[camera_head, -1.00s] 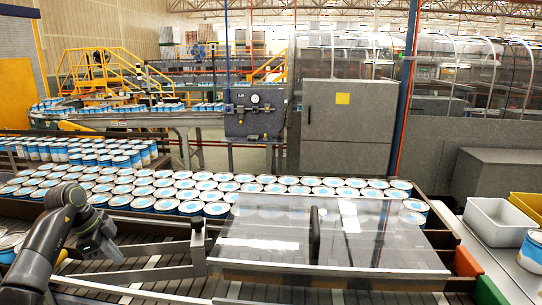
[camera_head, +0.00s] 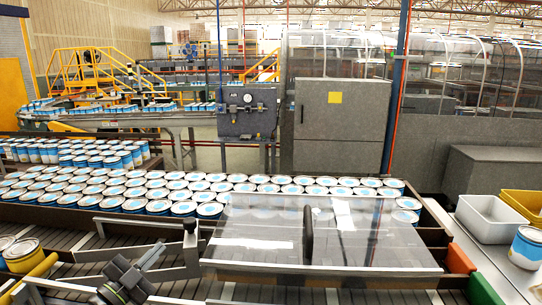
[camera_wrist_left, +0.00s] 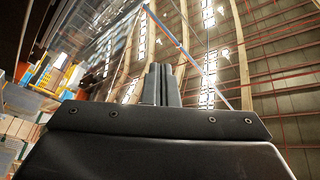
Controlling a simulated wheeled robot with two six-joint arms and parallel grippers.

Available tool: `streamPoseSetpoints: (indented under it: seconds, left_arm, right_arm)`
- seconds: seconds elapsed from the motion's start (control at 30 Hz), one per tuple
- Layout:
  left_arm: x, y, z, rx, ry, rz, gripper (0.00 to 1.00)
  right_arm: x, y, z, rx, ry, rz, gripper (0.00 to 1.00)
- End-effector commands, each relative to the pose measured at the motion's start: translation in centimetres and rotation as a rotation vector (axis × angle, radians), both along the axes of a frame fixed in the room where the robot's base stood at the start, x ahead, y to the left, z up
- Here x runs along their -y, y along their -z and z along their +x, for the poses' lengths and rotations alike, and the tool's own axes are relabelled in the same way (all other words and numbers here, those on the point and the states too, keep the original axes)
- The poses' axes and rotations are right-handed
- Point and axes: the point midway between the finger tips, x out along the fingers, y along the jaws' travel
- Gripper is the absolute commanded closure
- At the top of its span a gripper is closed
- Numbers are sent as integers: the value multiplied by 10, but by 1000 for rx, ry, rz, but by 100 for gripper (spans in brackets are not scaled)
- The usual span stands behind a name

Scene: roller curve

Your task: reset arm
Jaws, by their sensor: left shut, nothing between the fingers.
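My left gripper (camera_head: 127,280) is low at the left in the head view, above the grey roller conveyor (camera_head: 75,243). It is apart from the cans. In the left wrist view its two dark fingers (camera_wrist_left: 161,84) are together with nothing between them. That view looks up at the roof beams, so the gripper points upward. My right gripper is not in view.
White and blue cans (camera_head: 150,190) stand in rows behind the roller conveyor. A clear cover (camera_head: 260,235) with a dark handle lies over its middle. A metal guide bar (camera_head: 140,228) crosses the rollers. A white bin (camera_head: 487,218) and a single can (camera_head: 526,248) are at right.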

Motion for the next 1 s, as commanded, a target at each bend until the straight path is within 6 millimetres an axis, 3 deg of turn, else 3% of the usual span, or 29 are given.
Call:
streamPoseSetpoints:
  seconds: [0.13, 0.27, 0.4, 0.53, 0.67, 0.8, 1.0]
  left_arm:
    - [-28, 4, -29, 26, -211, -168, 100]
    - [-59, 21, -57, -22, -416, -292, 100]
    - [-88, 56, -94, -153, -633, -396, 100]
    - [-105, 97, -138, -341, -811, -459, 100]
    - [-108, 141, -189, -583, -949, -490, 100]
    - [-95, 182, -249, -871, -1029, -484, 100]
    - [-66, 213, -320, -1202, -1034, -441, 100]
  right_arm:
    - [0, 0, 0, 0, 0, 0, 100]
    - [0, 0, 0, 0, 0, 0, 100]
    - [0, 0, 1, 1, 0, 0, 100]
    - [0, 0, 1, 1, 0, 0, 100]
    - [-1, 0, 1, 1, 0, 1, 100]
    - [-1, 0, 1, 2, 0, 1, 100]
    - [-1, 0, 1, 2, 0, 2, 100]
